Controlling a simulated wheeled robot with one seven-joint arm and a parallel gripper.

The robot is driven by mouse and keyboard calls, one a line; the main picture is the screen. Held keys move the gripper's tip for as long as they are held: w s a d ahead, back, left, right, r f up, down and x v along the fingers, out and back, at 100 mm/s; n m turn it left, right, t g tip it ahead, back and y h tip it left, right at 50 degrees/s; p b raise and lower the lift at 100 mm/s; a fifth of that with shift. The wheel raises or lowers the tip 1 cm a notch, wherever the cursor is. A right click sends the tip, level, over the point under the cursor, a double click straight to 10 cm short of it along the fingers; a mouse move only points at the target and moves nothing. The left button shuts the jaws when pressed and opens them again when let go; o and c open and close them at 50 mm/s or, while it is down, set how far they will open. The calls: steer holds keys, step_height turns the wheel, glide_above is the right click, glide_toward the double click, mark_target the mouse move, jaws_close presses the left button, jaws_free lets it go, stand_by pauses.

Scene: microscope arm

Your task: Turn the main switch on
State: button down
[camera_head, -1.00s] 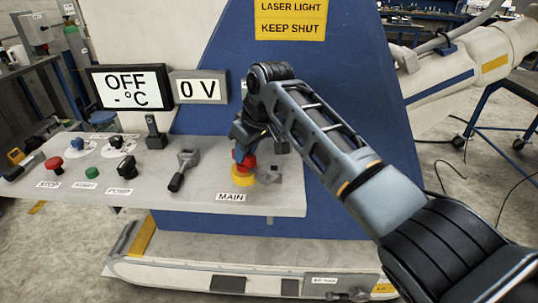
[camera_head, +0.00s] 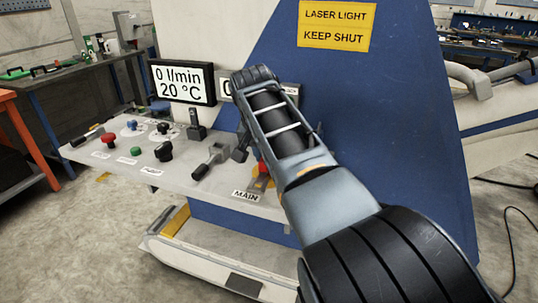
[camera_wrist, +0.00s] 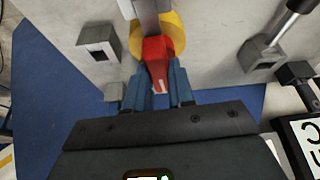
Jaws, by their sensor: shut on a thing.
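The main switch is a red handle on a yellow round base, above the MAIN label (camera_head: 246,196) on the grey panel. In the head view the red handle (camera_head: 263,171) and yellow base (camera_head: 258,184) show only in part, behind my arm. In the wrist view the red handle (camera_wrist: 157,52) points down between the two blue fingers of my gripper (camera_wrist: 157,84), with the yellow base (camera_wrist: 173,28) behind it. My gripper is shut on the red handle. Its fingertips are mostly hidden in the head view.
The panel (camera_head: 120,180) also holds a red button (camera_head: 108,139), a green button (camera_head: 135,151), a black knob (camera_head: 163,152) and a grey lever (camera_head: 211,158). A display (camera_head: 182,83) reads 0 l/min, 20 °C. My arm partly covers a second display (camera_head: 226,88).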

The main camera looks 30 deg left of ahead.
mark_target(261, 174)
steer(key=shift+s+f+m+h, duration=0.15)
steer(key=shift+f+m+h, duration=0.2)
steer(key=shift+m, duration=0.25)
steer(key=c, duration=1.2)
jaws_free()
steer(key=shift+o, duration=1.2)
steer(key=shift+r, duration=0.2)
steer(key=shift+r, duration=0.1)
steer(key=shift+r, duration=0.25)
steer(key=v, duration=0.7)
steer(key=shift+s+f, duration=0.1)
